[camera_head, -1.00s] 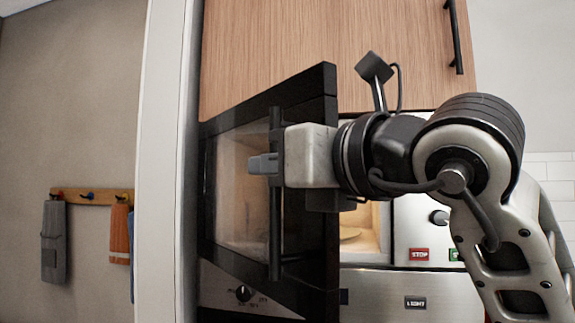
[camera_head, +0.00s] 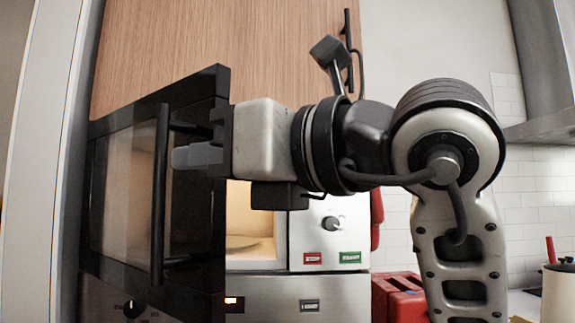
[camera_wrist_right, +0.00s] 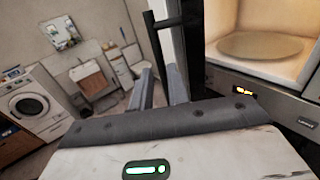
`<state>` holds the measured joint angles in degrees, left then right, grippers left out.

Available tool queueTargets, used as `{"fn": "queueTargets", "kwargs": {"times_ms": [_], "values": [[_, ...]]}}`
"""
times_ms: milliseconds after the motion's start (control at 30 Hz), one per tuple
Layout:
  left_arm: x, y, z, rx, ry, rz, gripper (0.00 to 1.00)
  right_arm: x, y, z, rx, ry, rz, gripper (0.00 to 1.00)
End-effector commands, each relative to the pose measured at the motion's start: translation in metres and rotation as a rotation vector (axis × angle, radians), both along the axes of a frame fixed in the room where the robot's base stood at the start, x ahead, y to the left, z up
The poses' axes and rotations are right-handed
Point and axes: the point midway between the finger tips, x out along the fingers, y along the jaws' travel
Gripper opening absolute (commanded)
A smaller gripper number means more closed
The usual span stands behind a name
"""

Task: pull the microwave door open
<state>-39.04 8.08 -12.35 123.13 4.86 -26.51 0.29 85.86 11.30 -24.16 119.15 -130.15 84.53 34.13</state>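The microwave door (camera_head: 212,235) stands swung well out to the left, showing its window and black frame. Its vertical black bar handle (camera_head: 160,195) is on the outer face. The handle also shows at the top of the right wrist view (camera_wrist_right: 166,38). The lit microwave interior (camera_head: 252,222) is visible to the right of the door; a round turntable (camera_wrist_right: 260,46) shows inside. My right gripper (camera_head: 190,156) is level with the handle, just to its right, at the door's free edge. My left gripper is not in view.
A control panel (camera_head: 330,230) with knob and buttons is right of the opening. Wooden cabinet doors (camera_head: 230,50) are above. A red toaster-like appliance (camera_head: 398,295) stands at lower right. A washing machine (camera_wrist_right: 30,105) and sink are across the room.

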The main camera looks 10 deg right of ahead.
Motion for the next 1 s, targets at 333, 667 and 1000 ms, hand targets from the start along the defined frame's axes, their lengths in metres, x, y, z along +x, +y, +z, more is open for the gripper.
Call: {"fn": "queueTargets", "kwargs": {"times_ms": [333,667,1000], "values": [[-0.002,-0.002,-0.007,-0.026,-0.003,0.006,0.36,-0.049,-0.054,-0.001,0.000,-0.003,-0.003,0.17],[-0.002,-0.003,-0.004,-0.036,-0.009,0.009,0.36,-0.060,-0.065,0.000,0.000,0.001,0.000,0.17],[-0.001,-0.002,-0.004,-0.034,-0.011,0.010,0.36,-0.055,-0.054,-0.018,-0.003,0.051,0.086,0.00]]}}
